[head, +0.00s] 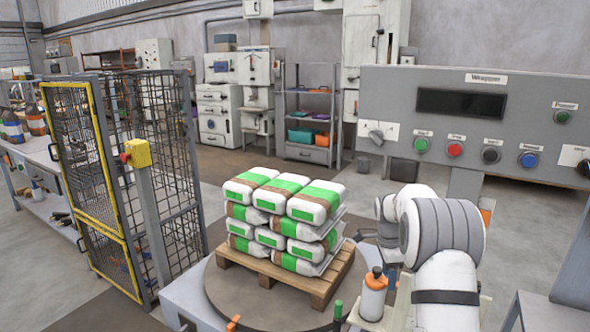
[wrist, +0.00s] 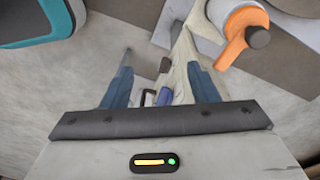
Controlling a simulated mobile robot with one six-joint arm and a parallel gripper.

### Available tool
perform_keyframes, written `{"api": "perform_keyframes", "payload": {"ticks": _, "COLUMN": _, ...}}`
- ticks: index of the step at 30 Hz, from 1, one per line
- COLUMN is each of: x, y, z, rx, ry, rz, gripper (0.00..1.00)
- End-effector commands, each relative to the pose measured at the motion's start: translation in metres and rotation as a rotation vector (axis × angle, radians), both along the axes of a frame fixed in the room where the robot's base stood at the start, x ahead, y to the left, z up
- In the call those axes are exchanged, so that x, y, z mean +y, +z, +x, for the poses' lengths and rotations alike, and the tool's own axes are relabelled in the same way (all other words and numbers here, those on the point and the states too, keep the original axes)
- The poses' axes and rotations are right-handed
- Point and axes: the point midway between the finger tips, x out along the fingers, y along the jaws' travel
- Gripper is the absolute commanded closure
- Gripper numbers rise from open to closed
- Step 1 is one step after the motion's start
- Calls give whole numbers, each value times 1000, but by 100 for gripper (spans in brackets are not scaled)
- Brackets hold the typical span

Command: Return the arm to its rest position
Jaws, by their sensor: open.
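My arm, white with grey bands, rises at the lower right of the head view, in front of the control panel. My gripper (wrist: 156,48) shows in the wrist view with its two blue fingers apart. Nothing is clearly held between them; a small dark and blue item shows in the gap, and I cannot tell how far off it is. In the head view my gripper is mostly hidden behind the arm.
A pallet (head: 278,277) of stacked bags (head: 285,222) stands on a round turntable (head: 225,300). An orange-capped bottle (head: 373,299) stands close left of my arm. The wrapper panel (head: 480,110) is behind it. A yellow-framed mesh cage (head: 165,150) stands left.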

Motion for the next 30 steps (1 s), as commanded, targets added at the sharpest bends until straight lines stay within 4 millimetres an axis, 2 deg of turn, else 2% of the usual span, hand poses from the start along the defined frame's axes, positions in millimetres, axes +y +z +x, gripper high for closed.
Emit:
{"api": "perform_keyframes", "payload": {"ticks": 1, "x": 3, "y": 13, "z": -5, "rx": -3, "ry": 24, "rz": 2, "gripper": 46}}
{"api": "perform_keyframes", "payload": {"ticks": 8, "x": 17, "y": 60, "z": -29, "rx": -15, "ry": 170, "rz": 14, "gripper": 46}}
{"api": "perform_keyframes", "payload": {"ticks": 14, "x": 34, "y": 117, "z": -65, "rx": -31, "ry": 354, "rz": 23, "gripper": 46}}
{"api": "perform_keyframes", "payload": {"ticks": 17, "x": 47, "y": 157, "z": -95, "rx": -42, "ry": 493, "rz": 27, "gripper": 46}}
{"api": "perform_keyframes", "payload": {"ticks": 21, "x": 66, "y": 209, "z": -148, "rx": -61, "ry": 723, "rz": 27, "gripper": 46}}
{"api": "perform_keyframes", "payload": {"ticks": 27, "x": 89, "y": 265, "z": -228, "rx": -89, "ry": 1052, "rz": 11, "gripper": 46}}
{"api": "perform_keyframes", "payload": {"ticks": 30, "x": 99, "y": 284, "z": -269, "rx": -101, "ry": 1216, "rz": -4, "gripper": 46}}
